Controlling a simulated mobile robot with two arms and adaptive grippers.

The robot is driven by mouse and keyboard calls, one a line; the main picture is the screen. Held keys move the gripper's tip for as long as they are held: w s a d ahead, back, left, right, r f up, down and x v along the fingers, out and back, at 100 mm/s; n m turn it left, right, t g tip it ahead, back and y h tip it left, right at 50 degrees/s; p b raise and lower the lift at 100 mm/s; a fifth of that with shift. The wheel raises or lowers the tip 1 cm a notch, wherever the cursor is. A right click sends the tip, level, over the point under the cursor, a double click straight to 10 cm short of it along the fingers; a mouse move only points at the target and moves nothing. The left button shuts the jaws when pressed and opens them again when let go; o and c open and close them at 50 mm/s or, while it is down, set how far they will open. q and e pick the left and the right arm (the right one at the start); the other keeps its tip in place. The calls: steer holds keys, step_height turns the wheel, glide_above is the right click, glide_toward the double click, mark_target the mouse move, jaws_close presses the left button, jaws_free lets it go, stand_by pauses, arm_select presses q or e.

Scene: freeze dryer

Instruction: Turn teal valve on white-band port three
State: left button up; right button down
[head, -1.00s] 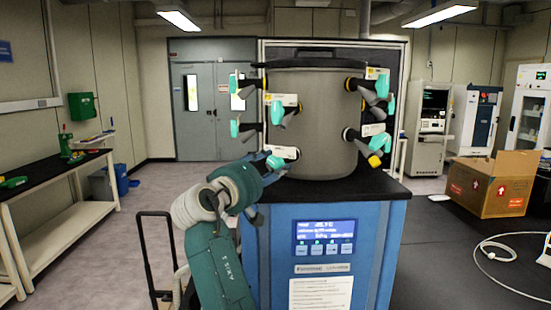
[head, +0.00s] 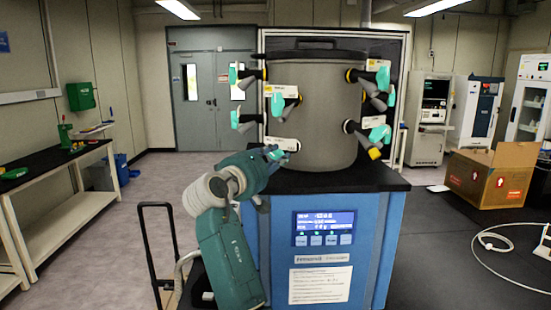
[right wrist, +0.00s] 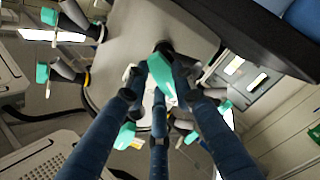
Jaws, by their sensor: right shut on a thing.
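The grey drum (head: 315,115) of the freeze dryer carries several side ports with teal valves. My right gripper (head: 270,155) is at the lowest front-left port, beside a white label (head: 287,144). In the right wrist view its dark blue fingers (right wrist: 155,92) are closed around a teal valve handle (right wrist: 162,74). In the head view only a little of that teal handle (head: 274,151) shows past the gripper. The band colour at this port is hidden. Another teal valve (head: 277,103) sits above it on the drum. My left gripper is not in view.
More teal valves stick out at the drum's right (head: 383,78) and left (head: 234,75). The drum stands on a blue cabinet (head: 377,240) with a black top. A bench (head: 60,165) stands left, an open cardboard box (head: 490,177) right.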

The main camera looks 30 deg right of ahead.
steer(key=shift+f+m+b, duration=0.2)
steer(key=shift+m+b, duration=0.1)
steer(key=shift+b, duration=0.15)
steer(key=shift+w+f+m+b, duration=0.1)
steer(key=shift+f+m+b, duration=0.05)
steer(key=shift+m+b, duration=2.55)
steer(key=shift+f+m+b, duration=0.1)
steer(key=shift+m+b, duration=2.4)
steer(key=shift+m, duration=0.3)
steer(key=c, duration=1.4)
jaws_free()
steer(key=shift+c, duration=0.2)
